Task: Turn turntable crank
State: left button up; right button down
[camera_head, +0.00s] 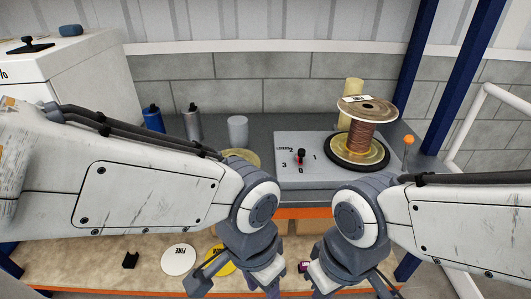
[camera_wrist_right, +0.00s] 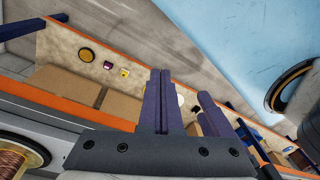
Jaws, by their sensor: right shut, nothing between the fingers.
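In the head view the grey turntable box (camera_head: 290,174) stands on the bench at centre right. Its dial pointer (camera_head: 300,157), red and black, is among the numbers 0 to 3. A copper-wound spool (camera_head: 368,130) sits upright on the round black-rimmed platter (camera_head: 334,159). An orange knob (camera_head: 408,140) on a thin stem, apparently the crank handle, rises right of the platter. My right gripper (camera_wrist_right: 158,75) is shut and empty, below and in front of the bench, apart from the knob.
A blue bottle (camera_head: 153,118), a grey bottle (camera_head: 192,122) and a pale cup (camera_head: 238,131) stand left of the box. A lower shelf holds a white disc (camera_head: 179,260) and a small black block (camera_head: 130,260). A blue post (camera_head: 462,75) and a white rail (camera_head: 480,115) are at right.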

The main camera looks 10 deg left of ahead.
aim_at(300, 154)
jog(key=z, duration=1.3)
jog(key=i, duration=0.7)
jog(key=u, duration=1.65)
